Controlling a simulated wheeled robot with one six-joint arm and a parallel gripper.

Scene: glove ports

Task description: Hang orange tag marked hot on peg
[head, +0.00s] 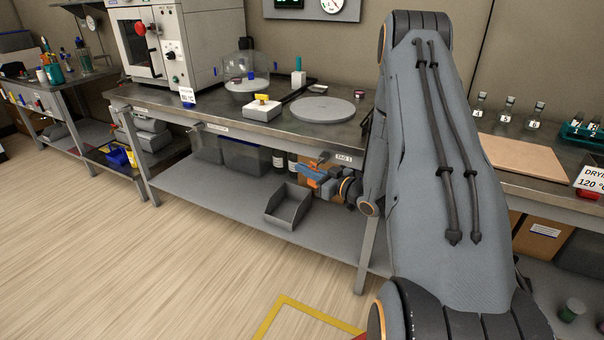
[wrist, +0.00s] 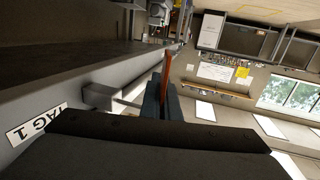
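My gripper (head: 318,175) is at the front edge of the middle bench, just below the TAG 1 label (head: 344,158). In the wrist view the fingers (wrist: 168,100) are closed on a thin orange-red piece (wrist: 167,68), seen edge-on, which I take to be the orange tag. Its face and any "hot" marking are turned out of sight. A grey peg-like bracket (wrist: 100,96) sticks out from the bench edge, left of the fingers in the wrist view. The tag looks apart from it, but the depth gap is unclear. The label (wrist: 36,124) also shows there.
Below, the shelf (head: 205,197) holds an open grey bin (head: 289,206). My arm hides part of the bench. The floor in front is clear.

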